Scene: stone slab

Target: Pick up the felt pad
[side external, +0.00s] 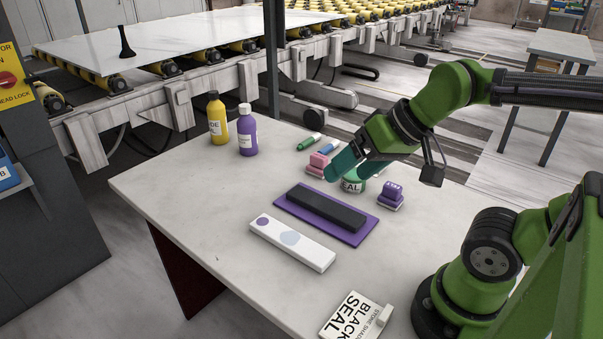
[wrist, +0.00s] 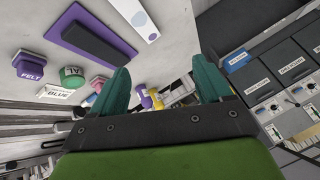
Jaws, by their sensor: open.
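The felt pad (side external: 391,197) is a small purple block with a raised grip, standing on the slab right of the green jar in the side view. In the wrist view the felt pad (wrist: 30,67) shows at the far left with the word FELT on its face. My gripper (side external: 335,171) has teal fingers and hangs above the slab, left of the pad, over the pink stamp and green jar. In the wrist view my gripper (wrist: 166,82) has its fingers wide apart with nothing held between them. The pad is outside them and unobstructed.
A green jar (side external: 353,185) and pink stamp (side external: 318,163) stand close by. Two markers lie behind. A black bar (side external: 326,207) lies on a purple mat (side external: 291,208), with a white strip (side external: 290,244) in front. Yellow and purple bottles stand at the back left. The slab's left front is clear.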

